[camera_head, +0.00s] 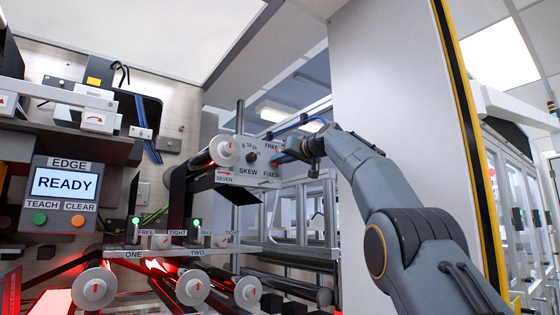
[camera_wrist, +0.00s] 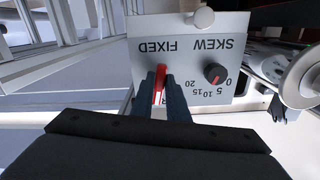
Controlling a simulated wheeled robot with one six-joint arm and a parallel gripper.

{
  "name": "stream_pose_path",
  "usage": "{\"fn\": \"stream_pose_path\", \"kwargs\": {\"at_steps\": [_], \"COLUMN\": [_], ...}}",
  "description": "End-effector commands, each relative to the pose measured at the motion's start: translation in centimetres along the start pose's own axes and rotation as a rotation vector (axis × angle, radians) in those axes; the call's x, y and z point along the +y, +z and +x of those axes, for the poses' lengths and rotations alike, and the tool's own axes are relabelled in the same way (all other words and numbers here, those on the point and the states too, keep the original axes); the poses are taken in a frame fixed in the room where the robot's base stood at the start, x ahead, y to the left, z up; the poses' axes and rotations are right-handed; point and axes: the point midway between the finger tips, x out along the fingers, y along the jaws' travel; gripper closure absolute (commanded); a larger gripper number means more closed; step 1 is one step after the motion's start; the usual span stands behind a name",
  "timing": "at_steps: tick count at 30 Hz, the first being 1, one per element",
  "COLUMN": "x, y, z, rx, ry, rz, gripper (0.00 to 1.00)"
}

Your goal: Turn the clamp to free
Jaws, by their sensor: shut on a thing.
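The clamp handle (camera_wrist: 160,85) is a narrow red-and-white piece on a light grey panel (camera_head: 249,177). It sits between the word FREE at the top of the panel and FIXED at the bottom in the head view. My gripper (camera_head: 284,157) reaches it from the right. In the wrist view, where the lettering is upside down, my gripper's dark fingers (camera_wrist: 163,95) are shut on the handle. The fingers cover part of the handle and most of the FREE label, so I cannot tell exactly which mark it points to.
A dark SKEW knob (camera_wrist: 215,72) with a number scale is beside the handle. A roller end (camera_head: 224,151) stands left of the panel. A READY display (camera_head: 66,184) is at far left. A white wall (camera_head: 385,80) with a yellow-black edge rises behind my arm.

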Motion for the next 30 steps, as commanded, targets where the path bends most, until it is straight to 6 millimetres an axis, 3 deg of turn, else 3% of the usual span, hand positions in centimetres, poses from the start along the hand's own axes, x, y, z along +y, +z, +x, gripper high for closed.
{"fn": "stream_pose_path", "kwargs": {"at_steps": [12, 29, 30], "x": [0.23, 0.26, 0.26], "y": [0.17, 0.18, 0.18], "z": [0.08, 0.07, 0.07], "rx": [-0.003, -0.004, -0.004], "ry": [0.000, 0.000, 0.000], "rz": [-0.185, -0.211, -0.211], "gripper": [1.00, 1.00, 0.79]}}
